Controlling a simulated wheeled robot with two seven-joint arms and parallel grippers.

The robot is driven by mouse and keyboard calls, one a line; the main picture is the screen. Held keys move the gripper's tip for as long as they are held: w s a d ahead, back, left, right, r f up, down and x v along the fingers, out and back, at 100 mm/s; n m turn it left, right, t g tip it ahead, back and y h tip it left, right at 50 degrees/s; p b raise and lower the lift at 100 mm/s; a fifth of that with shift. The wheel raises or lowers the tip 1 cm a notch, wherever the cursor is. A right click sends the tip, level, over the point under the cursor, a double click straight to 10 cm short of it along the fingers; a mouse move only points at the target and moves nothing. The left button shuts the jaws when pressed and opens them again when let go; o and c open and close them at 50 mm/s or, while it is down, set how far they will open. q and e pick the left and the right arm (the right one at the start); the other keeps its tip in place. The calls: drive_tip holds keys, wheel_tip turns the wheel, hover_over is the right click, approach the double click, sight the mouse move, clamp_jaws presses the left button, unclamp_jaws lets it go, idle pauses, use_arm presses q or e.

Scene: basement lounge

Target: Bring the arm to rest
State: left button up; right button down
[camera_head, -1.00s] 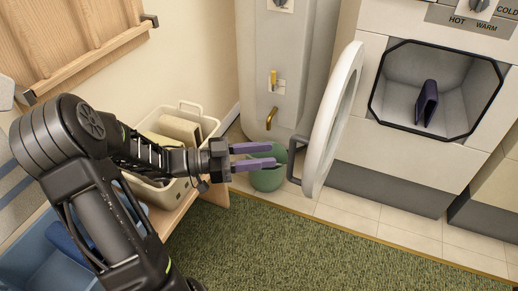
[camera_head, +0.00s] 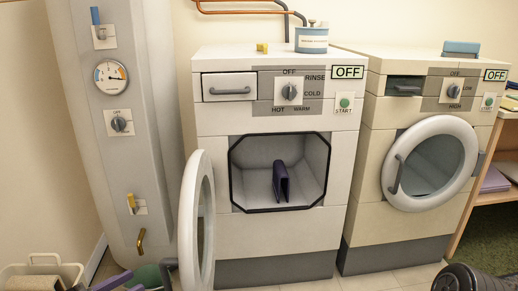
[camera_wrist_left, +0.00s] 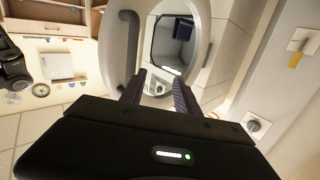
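The purple fingers of my left gripper (camera_head: 122,283) show at the bottom left edge of the head view, beside the open washer door (camera_head: 198,225). In the left wrist view my left gripper (camera_wrist_left: 158,88) has its fingers apart with nothing between them. The open door (camera_wrist_left: 201,45) and the washer drum opening lie beyond the fingertips there. A dark part of my right arm (camera_head: 462,279) shows at the bottom right of the head view; its gripper is out of view.
A folded purple cloth (camera_head: 281,183) stands inside the open washer (camera_head: 225,128). A dryer (camera_head: 375,120) with a shut round door is to its right. A grey boiler (camera_head: 115,150) stands left.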

use_arm(q)
drive_tip(key=w+a+f+n+t+y, duration=0.2)
drive_tip(key=w+a+f+n+y, duration=0.1)
drive_tip(key=a+f+n+y, duration=0.25)
wheel_tip(320, 180, down, 11)
drive_tip(key=n+g+y, duration=0.3)
drive_tip(key=n+y, duration=0.1)
drive_tip(key=n, duration=0.1)
drive_tip(key=s+d+f+n+g+h, duration=0.1)
drive_tip(key=s+d+f+g, duration=0.35)
drive_tip(key=d+f, duration=0.4)
drive_tip(key=s+d+f+n+g, duration=0.2)
drive_tip(key=s+d+f+g, duration=0.1)
drive_tip(key=s+d+f, duration=0.5)
drive_tip(key=s+d+f+m+g+h, duration=0.1)
drive_tip(key=s+d+g, duration=0.1)
drive_tip(key=s+d, duration=0.35)
drive_tip(key=s+d+f+m+g, duration=0.1)
drive_tip(key=s+d+m+g, duration=0.15)
drive_tip(key=d, duration=0.55)
wheel_tip(320, 180, up, 26)
drive_tip(key=s+d+p, duration=0.1)
drive_tip(key=p, duration=2.5)
drive_tip(key=shift+s+d+r+h, duration=0.2)
drive_tip(key=shift+d+h, duration=0.15)
